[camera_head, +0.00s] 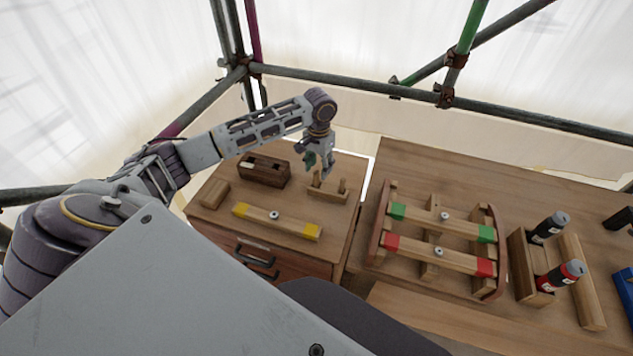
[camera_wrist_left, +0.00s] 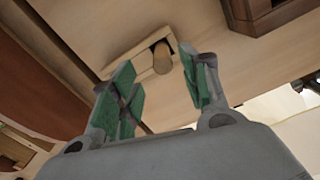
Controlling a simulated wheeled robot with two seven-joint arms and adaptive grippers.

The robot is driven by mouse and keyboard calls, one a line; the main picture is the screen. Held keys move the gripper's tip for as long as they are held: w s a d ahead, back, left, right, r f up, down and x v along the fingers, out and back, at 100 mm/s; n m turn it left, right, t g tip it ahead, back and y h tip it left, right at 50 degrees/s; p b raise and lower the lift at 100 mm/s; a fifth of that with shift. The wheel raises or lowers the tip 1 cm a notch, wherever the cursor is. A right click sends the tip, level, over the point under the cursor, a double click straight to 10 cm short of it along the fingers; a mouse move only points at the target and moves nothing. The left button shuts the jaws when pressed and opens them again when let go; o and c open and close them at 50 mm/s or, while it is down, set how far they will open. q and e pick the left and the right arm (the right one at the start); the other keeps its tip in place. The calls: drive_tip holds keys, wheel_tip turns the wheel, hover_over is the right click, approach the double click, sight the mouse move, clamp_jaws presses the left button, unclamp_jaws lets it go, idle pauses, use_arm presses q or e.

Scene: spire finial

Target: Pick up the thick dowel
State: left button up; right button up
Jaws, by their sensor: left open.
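A small wooden holder (camera_head: 328,192) with short upright dowels stands on the left cabinet top in the head view. My left gripper (camera_head: 319,168) is above its left end, pointing down. In the left wrist view the open green-padded fingers of the gripper (camera_wrist_left: 158,72) have a round wooden dowel (camera_wrist_left: 162,56) showing between them, with the pale holder (camera_wrist_left: 138,50) behind. The jaws look empty, and I cannot tell whether a pad touches the dowel. Which dowel is the thick one is not clear from its size here. My right gripper is out of view.
A dark wooden box (camera_head: 264,170), a small block (camera_head: 214,194) and a yellow-ended bar (camera_head: 276,221) share the cabinet top. To the right, a rack (camera_head: 376,224) holds green-ended and red-ended bars.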

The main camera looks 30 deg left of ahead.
sight(317, 172)
use_arm(q)
drive_tip(key=shift+f, duration=0.1)
drive_tip(key=shift+s+a+f+p, duration=0.15)
drive_tip(key=shift+f+p, duration=0.05)
drive_tip(key=shift+f, duration=1.05)
drive_tip(key=shift+s+a+f+p, duration=0.1)
drive_tip(key=shift+f+p, duration=0.05)
drive_tip(key=shift+f, duration=1.1)
drive_tip(key=shift+c, duration=0.5)
drive_tip(key=c, duration=0.9)
drive_tip(key=shift+r, duration=0.15)
drive_tip(key=shift+r+b, duration=0.3)
drive_tip(key=shift+r, duration=4.6)
